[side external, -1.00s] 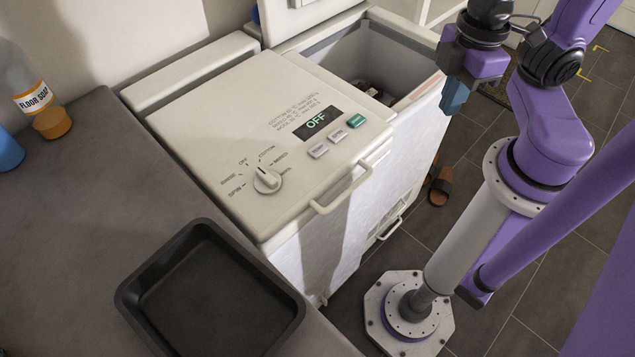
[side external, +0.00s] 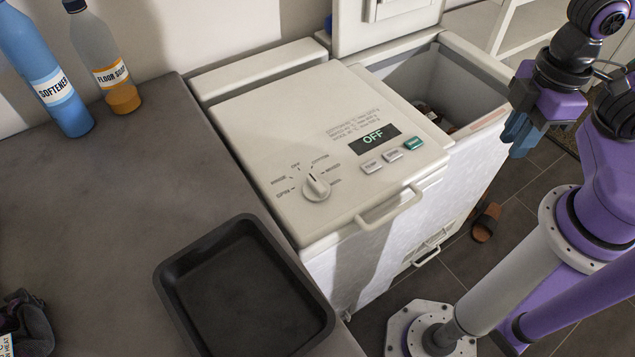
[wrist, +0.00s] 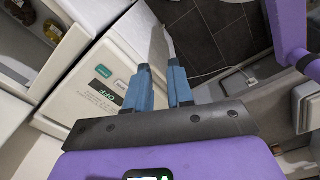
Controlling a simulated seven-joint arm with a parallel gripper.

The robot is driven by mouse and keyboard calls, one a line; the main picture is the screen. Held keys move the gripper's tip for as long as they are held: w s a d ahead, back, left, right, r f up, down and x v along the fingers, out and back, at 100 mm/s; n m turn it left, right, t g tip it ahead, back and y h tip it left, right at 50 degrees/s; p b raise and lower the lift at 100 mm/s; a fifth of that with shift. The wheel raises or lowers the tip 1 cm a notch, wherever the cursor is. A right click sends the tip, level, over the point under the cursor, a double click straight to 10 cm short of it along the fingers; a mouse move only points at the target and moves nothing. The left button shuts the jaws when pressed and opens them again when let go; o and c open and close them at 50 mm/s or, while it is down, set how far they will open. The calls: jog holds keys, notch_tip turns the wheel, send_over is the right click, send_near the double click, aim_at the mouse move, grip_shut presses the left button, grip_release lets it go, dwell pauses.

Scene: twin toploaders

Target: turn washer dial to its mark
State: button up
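The washer (side external: 290,130) is a white toploader with its lid shut. Its round white dial (side external: 316,187) sits at the front left of the top, ringed by printed labels including OFF, COTTON, MIXED, RINSE and SPIN. The dial's ridge points to the back, roughly toward OFF or COTTON; I cannot tell exactly which. The display (side external: 375,142) reads OFF, and it also shows in the wrist view (wrist: 102,90). My gripper (side external: 520,138) is in the air right of the washer, well away from the dial. In the wrist view my gripper (wrist: 160,72) has its blue fingers apart and nothing between them.
A second toploader (side external: 480,85) stands open behind, with items inside. A handle (side external: 390,207) sticks out at the washer's front. A black tray (side external: 245,290), a softener bottle (side external: 45,75) and a floor soap bottle (side external: 105,60) stand on the counter (side external: 110,215). A sandal (side external: 486,222) lies on the floor.

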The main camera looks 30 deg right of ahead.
jog(key=shift+o, duration=1.4)
jog(key=w+a+r+m, duration=0.2)
jog(key=w+a+m, duration=0.3)
jog(key=w+a, duration=0.3)
jog(key=shift+w+a+r, duration=0.25)
jog(key=shift+w+a, duration=0.15)
jog(key=shift+a, duration=0.85)
jog(key=m, duration=0.8)
send_over(315, 181)
notch_tip(315, 181, down, 17)
jog(key=shift+f, duration=0.1)
grip_shut()
